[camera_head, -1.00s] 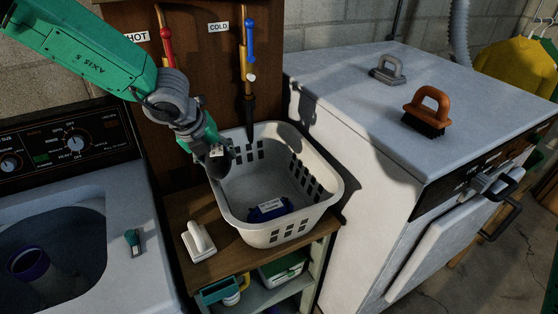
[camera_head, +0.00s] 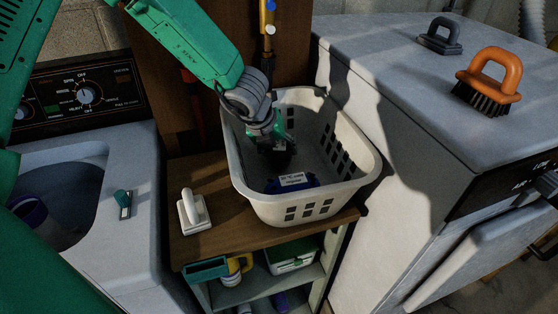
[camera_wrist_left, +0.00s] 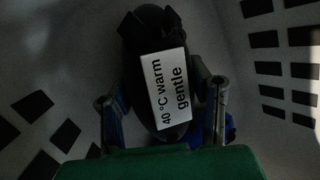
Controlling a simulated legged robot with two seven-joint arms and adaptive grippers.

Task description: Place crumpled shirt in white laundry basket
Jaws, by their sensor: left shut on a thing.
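The white laundry basket (camera_head: 248,175) stands on a wooden shelf top between the washer and the white cabinet. My left gripper (camera_head: 277,150) is inside the basket, pointing down, shut on a dark crumpled shirt (camera_head: 280,160). In the left wrist view the shirt (camera_wrist_left: 148,25) sits between the fingers and bears a white label reading "40 °C warm gentle". A blue crumpled item (camera_head: 290,183) with its own white label lies on the basket floor, just below and in front of the held shirt. I cannot tell whether the two touch. My right gripper is not in view.
An open washer (camera_head: 120,165) with a dark purple item (camera_head: 35,215) is at left. A grey brush (camera_head: 440,37) and an orange brush (camera_head: 487,82) stand on the white cabinet (camera_head: 400,110).

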